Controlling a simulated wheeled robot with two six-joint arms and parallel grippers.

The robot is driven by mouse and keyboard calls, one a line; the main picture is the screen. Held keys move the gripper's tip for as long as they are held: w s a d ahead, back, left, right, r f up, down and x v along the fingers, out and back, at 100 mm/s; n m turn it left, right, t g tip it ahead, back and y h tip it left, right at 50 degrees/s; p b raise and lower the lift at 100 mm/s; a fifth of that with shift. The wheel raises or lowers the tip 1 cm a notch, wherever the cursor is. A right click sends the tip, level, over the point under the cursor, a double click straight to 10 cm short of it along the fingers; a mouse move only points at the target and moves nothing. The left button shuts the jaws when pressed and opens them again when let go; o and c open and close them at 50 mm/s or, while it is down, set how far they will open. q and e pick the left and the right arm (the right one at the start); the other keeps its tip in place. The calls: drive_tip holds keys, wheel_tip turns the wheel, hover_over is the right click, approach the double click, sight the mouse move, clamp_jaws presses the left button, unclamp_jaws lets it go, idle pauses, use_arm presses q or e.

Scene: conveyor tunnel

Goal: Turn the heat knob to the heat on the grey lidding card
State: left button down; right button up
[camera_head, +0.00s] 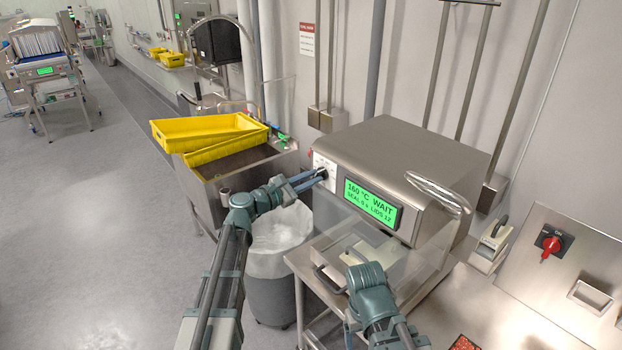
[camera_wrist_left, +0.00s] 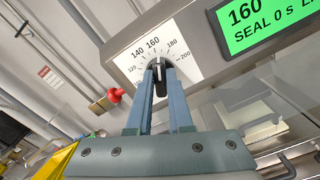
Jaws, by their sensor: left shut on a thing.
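The heat knob (camera_wrist_left: 158,68) is a small dark knob on a white dial plate (camera_wrist_left: 130,62) marked 120 to 200 on the sealer's front. Its pointer appears to sit near 160. My left gripper (camera_head: 322,174) is shut on the knob, with one blue finger on each side in the left wrist view (camera_wrist_left: 158,85). The green display (camera_head: 372,204) reads 160 °C WAIT, with a seal line below. My right arm's wrist (camera_head: 370,290) is low in front of the sealer; its fingertips cannot be made out. I cannot identify a grey lidding card in either view.
The steel sealer (camera_head: 410,150) stands on a bench with a clear guard in front. Yellow crates (camera_head: 205,132) sit on a sink at left. A panel with a red switch (camera_head: 550,246) is at right. Floor at left is open.

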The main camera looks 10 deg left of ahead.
use_arm(q)
drive_tip(key=shift+m, duration=0.9)
drive_tip(key=c, duration=0.8)
unclamp_jaws()
drive_tip(key=shift+s, duration=0.1)
drive_tip(key=v, duration=1.3)
drive_tip(key=shift+s+a, duration=0.25)
